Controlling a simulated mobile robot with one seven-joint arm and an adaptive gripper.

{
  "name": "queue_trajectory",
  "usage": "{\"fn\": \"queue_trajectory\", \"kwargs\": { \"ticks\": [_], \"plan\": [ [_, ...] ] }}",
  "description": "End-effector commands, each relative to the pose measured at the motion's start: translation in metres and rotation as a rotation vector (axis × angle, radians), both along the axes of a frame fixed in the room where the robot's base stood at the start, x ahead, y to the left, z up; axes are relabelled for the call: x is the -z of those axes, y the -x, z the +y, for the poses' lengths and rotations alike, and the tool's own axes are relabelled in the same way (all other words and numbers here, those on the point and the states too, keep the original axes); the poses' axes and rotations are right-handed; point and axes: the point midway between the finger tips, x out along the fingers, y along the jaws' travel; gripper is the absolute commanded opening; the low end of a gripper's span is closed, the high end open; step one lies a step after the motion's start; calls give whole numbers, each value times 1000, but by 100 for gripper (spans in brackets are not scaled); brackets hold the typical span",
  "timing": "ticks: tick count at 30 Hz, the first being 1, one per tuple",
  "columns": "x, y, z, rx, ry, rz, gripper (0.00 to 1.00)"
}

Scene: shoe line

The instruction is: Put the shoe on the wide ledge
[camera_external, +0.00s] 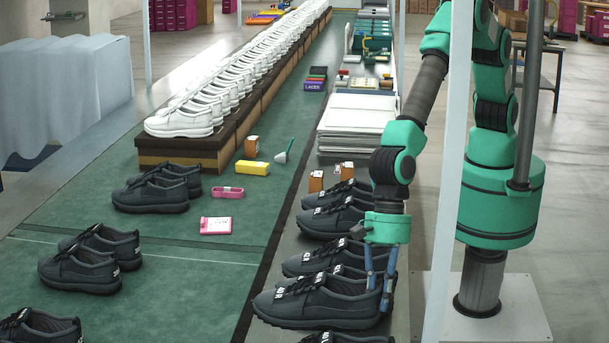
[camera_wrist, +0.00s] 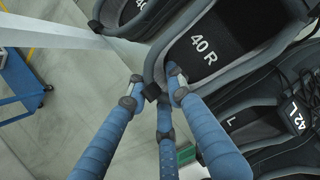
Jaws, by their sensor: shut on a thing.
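A dark grey shoe (camera_external: 315,302) with black laces is near the front of the grey strip right of the green surface. In the wrist view its insole reads "40 R" (camera_wrist: 205,45). My gripper (camera_external: 379,300), with blue fingers, points down at its heel end. In the wrist view my gripper (camera_wrist: 153,90) is shut on the heel rim, with fingers on either side. I cannot tell whether the shoe is lifted. The grey strip (camera_external: 285,240) is long and flat. A raised brown ledge (camera_external: 195,150) to the left carries a row of white shoes.
Several other dark shoes (camera_external: 335,217) stand close behind on the strip. More dark shoes (camera_external: 95,255) stand in pairs on the green surface (camera_external: 190,270). A yellow box (camera_external: 252,168) and pink items (camera_external: 215,225) lie there.

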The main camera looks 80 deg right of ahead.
Motion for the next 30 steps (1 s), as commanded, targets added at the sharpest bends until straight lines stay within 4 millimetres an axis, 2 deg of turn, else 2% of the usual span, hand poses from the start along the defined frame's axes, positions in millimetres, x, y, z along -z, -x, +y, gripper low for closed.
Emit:
{"fn": "queue_trajectory", "kwargs": {
  "ticks": [3, 14, 17, 25, 30],
  "plan": [
    [6, -1, 1, 0, -3, -1, 0],
    [8, -1, 1, -1, -3, -1, 0],
    [15, 0, 1, -1, -2, -1, 0],
    [49, 0, 0, -1, -1, -1, 0],
    [57, -1, 1, 1, -3, -2, 0]
  ]
}}
